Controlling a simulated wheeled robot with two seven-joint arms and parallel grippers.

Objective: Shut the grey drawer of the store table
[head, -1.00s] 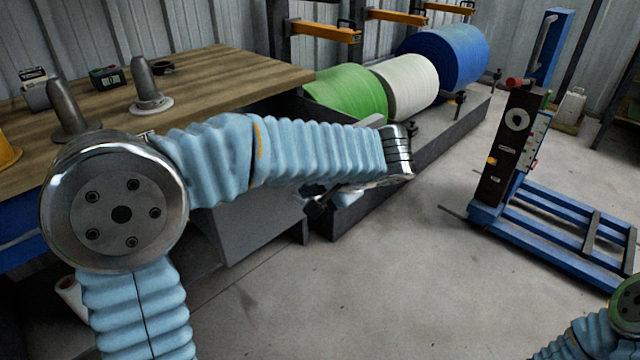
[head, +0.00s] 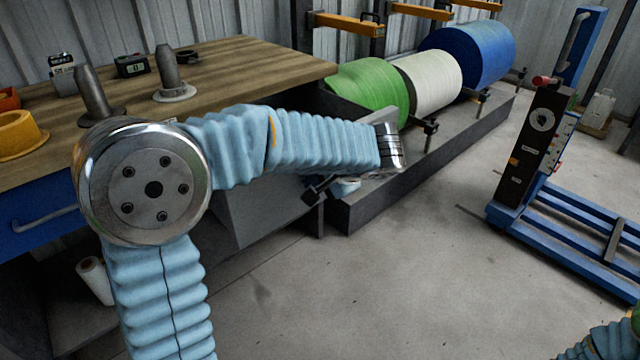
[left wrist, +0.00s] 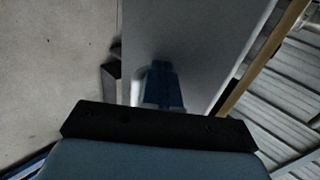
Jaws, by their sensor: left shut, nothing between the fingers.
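The grey drawer (head: 258,208) stands pulled out under the wooden-topped store table (head: 235,68), partly hidden behind my left arm. Its plain grey face (left wrist: 190,35) fills the upper middle of the left wrist view. My left gripper (head: 320,189) is at the drawer's right end in the head view, mostly hidden by my wrist. In the left wrist view its blue fingers (left wrist: 163,86) are shut and empty, close against the grey face. Whether they touch it I cannot tell. My right gripper is out of view; only a bit of my right arm shows at lower right.
A blue drawer (head: 40,222) is at the left. Green (head: 372,88), white (head: 428,80) and blue (head: 470,52) rolls lie on a low dark rack (head: 440,150) beyond the table. A blue lifter (head: 545,150) stands at right. The floor between is clear.

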